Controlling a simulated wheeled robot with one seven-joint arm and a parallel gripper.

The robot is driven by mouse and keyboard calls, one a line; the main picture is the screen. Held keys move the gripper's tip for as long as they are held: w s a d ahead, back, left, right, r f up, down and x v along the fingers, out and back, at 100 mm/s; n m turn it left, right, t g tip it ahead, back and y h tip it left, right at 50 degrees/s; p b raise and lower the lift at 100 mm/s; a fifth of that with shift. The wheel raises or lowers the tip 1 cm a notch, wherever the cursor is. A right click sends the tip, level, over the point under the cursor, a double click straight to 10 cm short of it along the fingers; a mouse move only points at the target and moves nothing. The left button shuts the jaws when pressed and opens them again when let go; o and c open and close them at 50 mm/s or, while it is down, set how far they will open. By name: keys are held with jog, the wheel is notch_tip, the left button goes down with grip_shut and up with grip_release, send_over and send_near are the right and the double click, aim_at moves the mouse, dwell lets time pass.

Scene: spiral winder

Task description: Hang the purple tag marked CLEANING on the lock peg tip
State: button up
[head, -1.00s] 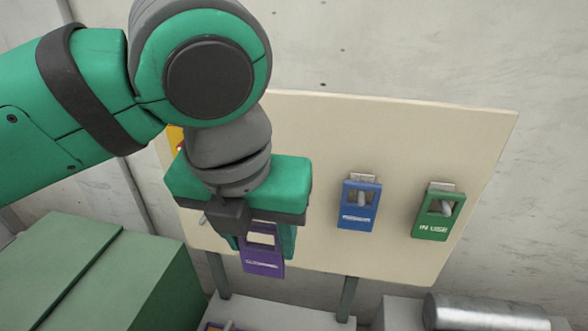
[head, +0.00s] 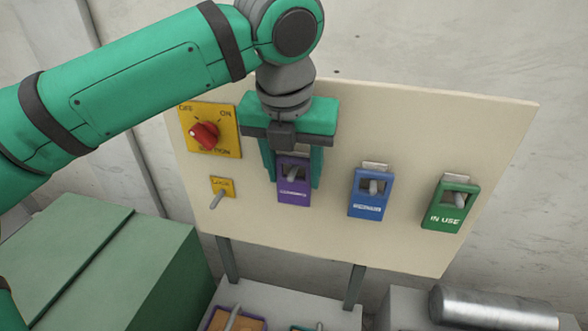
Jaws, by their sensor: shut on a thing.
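The purple tag (head: 294,194) has a window in its upper part and small white print too small to read. My gripper (head: 293,178) is shut on it, one finger at each side. The tag is upright in front of the cream board, and a grey peg shows in its window. I cannot tell whether the tag rests on that peg. The lock peg (head: 216,200) is a bare grey peg to the left, below a small yellow LOCK plate (head: 222,185).
A blue tag (head: 369,205) and a green IN USE tag (head: 447,219) hang on pegs to the right. A yellow switch plate with a red knob (head: 204,134) is at the upper left. A green box (head: 110,255) stands at the lower left. Trays (head: 225,322) lie below the board.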

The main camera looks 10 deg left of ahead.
jog(key=shift+f, duration=0.25)
jog(key=o, duration=1.1)
jog(key=shift+c, duration=0.2)
